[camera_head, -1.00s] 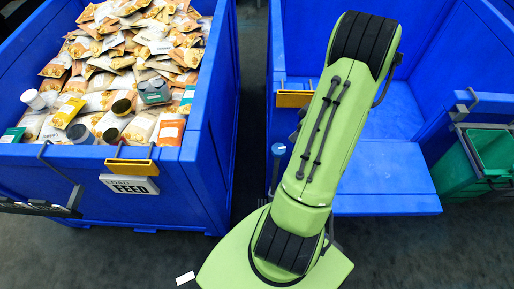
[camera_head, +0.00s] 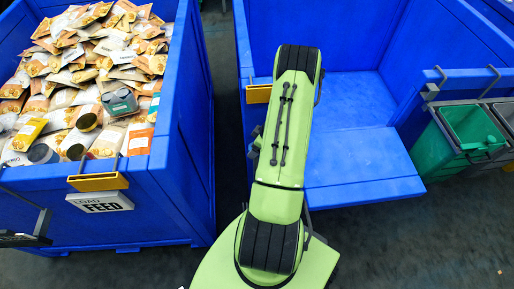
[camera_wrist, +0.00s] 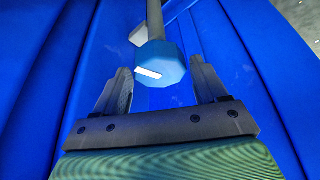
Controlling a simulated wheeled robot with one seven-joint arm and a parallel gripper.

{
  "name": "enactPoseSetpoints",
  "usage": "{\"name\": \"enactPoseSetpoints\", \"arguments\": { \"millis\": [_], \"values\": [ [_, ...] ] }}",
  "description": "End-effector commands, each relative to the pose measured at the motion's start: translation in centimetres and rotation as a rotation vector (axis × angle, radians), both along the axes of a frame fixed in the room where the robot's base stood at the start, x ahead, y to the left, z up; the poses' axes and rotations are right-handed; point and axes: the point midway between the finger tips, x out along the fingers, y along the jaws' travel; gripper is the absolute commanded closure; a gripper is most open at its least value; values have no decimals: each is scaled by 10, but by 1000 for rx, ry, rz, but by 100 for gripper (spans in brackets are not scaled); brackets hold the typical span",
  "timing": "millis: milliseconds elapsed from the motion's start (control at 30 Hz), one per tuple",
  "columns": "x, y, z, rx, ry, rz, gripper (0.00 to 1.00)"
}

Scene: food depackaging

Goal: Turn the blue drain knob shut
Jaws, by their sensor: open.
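The blue drain knob (camera_wrist: 160,65) shows in the wrist view, an octagonal blue cap with a white mark on its face, on a grey stem. My gripper (camera_wrist: 160,85) is open, with one finger to the left of the knob and one to the right. Gaps show between the knob and both fingers. I cannot tell how far beyond the fingertips the knob lies. In the head view my green arm hides the knob and my gripper.
A blue bin (camera_head: 150,190) full of food packets stands at the left with a "LOAD FEED" sign (camera_head: 98,201). An empty blue bin (camera_head: 365,185) with its front lowered stands at the right. A green bin (camera_head: 440,150) is beside it. Dark floor (camera_head: 228,110) shows between the blue bins.

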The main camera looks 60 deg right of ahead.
Motion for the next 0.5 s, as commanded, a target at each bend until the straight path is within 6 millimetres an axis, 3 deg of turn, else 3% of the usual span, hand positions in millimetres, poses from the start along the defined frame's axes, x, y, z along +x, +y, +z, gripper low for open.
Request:
{"name": "enactPoseSetpoints", "arguments": {
  "millis": [267,500],
  "values": [
    [1,0,-3,0,0,0,28],
    [1,0,-2,0,1,0,63]
  ]
}}
